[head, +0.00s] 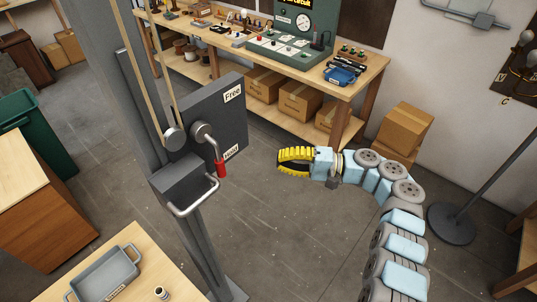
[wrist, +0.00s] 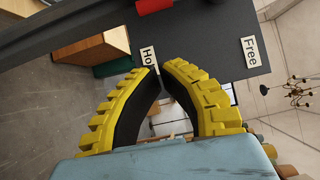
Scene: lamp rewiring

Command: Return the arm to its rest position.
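My gripper (head: 279,160) is at the end of my arm, which curves up from the lower right in the head view. It points left, in open air to the right of the lever post, apart from it. In the wrist view, the two yellow ribbed fingers of my gripper (wrist: 161,67) bow inward and their tips nearly meet. Nothing is held between them. A rest position is not marked in either view.
A grey post carries a dark plate (head: 232,125) labelled Free and Hold, and a red-handled lever (head: 220,166) hanging down by Hold. A workbench (head: 350,92) stands behind, a floor stand (head: 452,222) at right, a grey tray (head: 103,276) at lower left. Floor between is clear.

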